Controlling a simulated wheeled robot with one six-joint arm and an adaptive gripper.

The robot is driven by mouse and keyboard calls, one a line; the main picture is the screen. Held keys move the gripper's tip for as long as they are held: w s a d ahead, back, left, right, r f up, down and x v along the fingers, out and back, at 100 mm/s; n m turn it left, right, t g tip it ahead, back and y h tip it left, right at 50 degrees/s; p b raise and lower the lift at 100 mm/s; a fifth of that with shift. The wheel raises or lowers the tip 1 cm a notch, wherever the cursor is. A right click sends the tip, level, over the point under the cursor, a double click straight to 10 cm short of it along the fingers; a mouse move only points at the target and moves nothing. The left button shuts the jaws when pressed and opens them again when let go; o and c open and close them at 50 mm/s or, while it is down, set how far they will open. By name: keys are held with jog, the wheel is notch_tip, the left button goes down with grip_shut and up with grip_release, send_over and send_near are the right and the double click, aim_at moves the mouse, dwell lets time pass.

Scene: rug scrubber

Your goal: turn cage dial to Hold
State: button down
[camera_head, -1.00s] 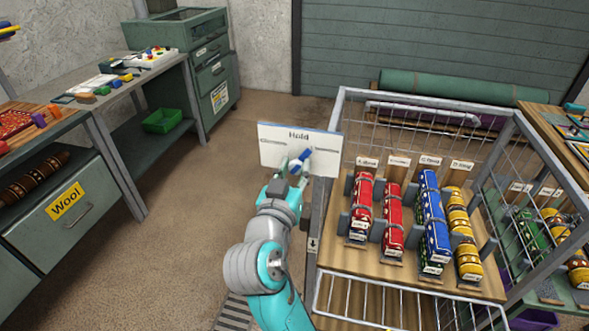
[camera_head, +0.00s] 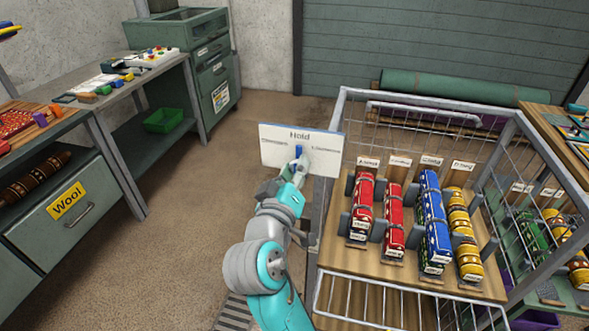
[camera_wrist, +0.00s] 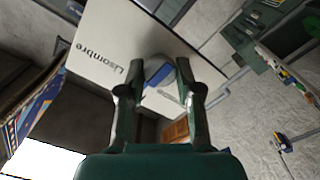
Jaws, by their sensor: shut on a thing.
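The cage dial is a blue pointer (camera_head: 298,152) on a white panel (camera_head: 271,152) at the cage's left corner. The panel reads "Hold" at the top, with smaller labels to the left and right. The pointer now stands nearly upright, towards "Hold". My gripper (camera_head: 300,165) is at the dial from the front, shut on it. In the wrist view the dial (camera_wrist: 158,74) shows as a grey disc with a blue bar between my two fingers (camera_wrist: 157,85), and the panel (camera_wrist: 105,45) is tilted, with "Lisombre" readable. My fingers partly hide the dial.
The wire cage (camera_head: 345,105) holds a wooden board (camera_head: 335,250) with red, blue and yellow rolls. A grey workbench (camera_head: 95,110) with a "Wool" drawer (camera_head: 68,200) stands left. The brown floor (camera_head: 190,215) between is clear.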

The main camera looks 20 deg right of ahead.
dwell(0.3)
jog(key=c, duration=0.8)
grip_release()
jog(key=v, duration=1.2)
